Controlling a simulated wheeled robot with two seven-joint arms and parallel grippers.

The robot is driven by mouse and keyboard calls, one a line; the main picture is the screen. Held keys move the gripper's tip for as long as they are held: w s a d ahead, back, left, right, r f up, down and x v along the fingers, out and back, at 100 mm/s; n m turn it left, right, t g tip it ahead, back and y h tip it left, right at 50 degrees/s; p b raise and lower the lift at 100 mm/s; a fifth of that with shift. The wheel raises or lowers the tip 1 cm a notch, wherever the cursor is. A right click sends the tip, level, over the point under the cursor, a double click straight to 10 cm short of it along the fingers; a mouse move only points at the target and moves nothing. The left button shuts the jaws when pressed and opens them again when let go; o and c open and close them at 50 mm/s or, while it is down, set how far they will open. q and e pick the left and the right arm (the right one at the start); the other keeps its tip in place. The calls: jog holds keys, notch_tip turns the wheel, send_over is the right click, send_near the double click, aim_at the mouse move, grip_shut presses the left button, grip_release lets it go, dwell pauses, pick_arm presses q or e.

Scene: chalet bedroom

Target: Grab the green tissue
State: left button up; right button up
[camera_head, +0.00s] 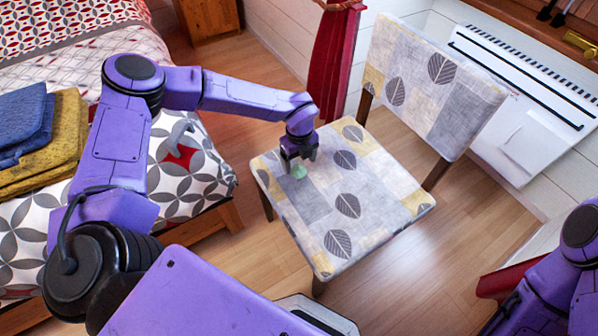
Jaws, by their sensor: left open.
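The green tissue (299,172) is a small pale green crumpled piece on the seat of the patterned chair (350,233), near the seat's left back part. My left gripper (300,167) is over the seat, pointing down, with its fingers open right at the tissue. The fingers partly hide the tissue, and I cannot tell whether they touch it. My right arm shows at the lower right edge, but its gripper is out of view.
The bed (190,203) with folded blue (25,120) and yellow (62,145) cloths is at the left. A red curtain (333,62) hangs behind the chair. A white heater (525,105) is on the wall at the right. Wooden floor (445,265) is clear right of the chair.

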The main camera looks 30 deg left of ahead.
aim_at(299, 167)
pick_arm(q)
notch_tip(299, 167, down, 3)
jog(key=shift+f, duration=0.2)
jog(key=shift+s, duration=0.1)
jog(key=c, duration=1.1)
jog(key=shift+o, duration=0.2)
jog(key=shift+r, duration=0.15)
